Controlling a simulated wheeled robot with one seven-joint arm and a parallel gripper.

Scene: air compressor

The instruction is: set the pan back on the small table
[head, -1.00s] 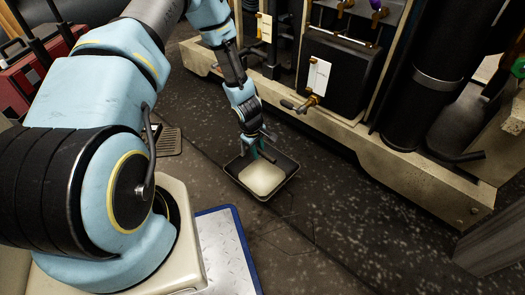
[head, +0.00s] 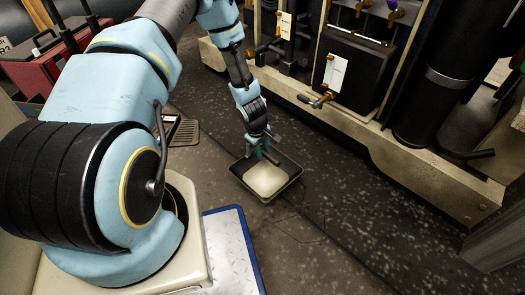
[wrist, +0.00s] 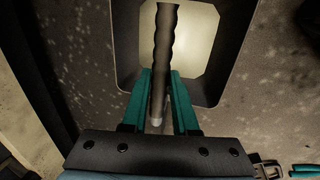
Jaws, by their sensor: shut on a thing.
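The pan (head: 267,180) is dark and shallow with a pale cream inside and upturned dark sides. In the head view it appears close over the floor, but its exact height is hard to judge. My gripper (head: 262,150) is at its far-left side, teal fingers pointing down. In the wrist view, my gripper (wrist: 157,100) is shut on a dark rippled bar (wrist: 166,45) that runs across the pan (wrist: 212,90), seemingly the pan's handle. The bar's far end is cut off by the frame. I cannot make out the small table in these views.
The compressor's pale base rail (head: 365,135) runs along the back right, with a brass valve (head: 322,98) jutting out towards the pan. A floor grate (head: 183,132) lies to the left. A red case (head: 68,65) stands at the far left. The dark floor to the right is clear.

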